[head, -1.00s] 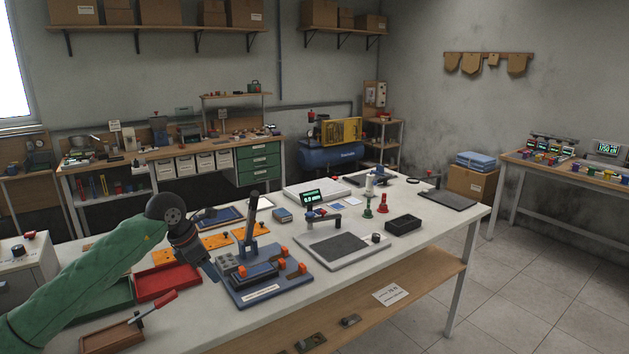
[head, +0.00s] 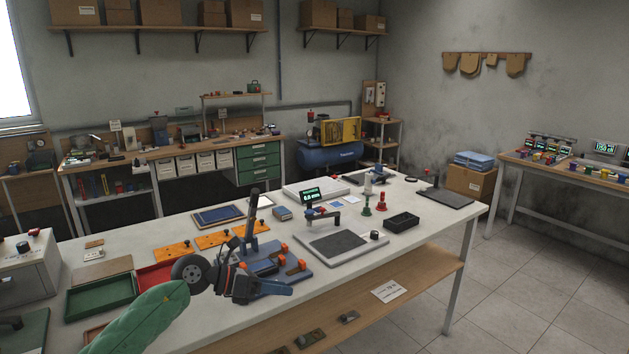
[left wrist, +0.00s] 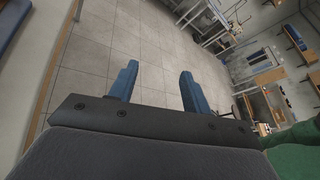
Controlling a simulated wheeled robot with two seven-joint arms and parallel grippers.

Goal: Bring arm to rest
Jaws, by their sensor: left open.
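My left arm, in a green sleeve, comes in from the lower left of the head view. Its left gripper (head: 284,289) is over the front edge of the white workbench (head: 350,262), in front of the blue fixture (head: 300,275), part of which it hides. In the left wrist view the two blue fingers (left wrist: 159,88) are apart, with only floor tiles showing between them. The gripper is open and empty. My right gripper does not show.
A green tray (head: 100,298) and a red tray (head: 155,276) lie left of the gripper. An orange plate (head: 175,251), a scale-like grey pad (head: 340,244) and a black box (head: 402,222) are on the bench. Tiled floor (head: 520,290) is clear at right.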

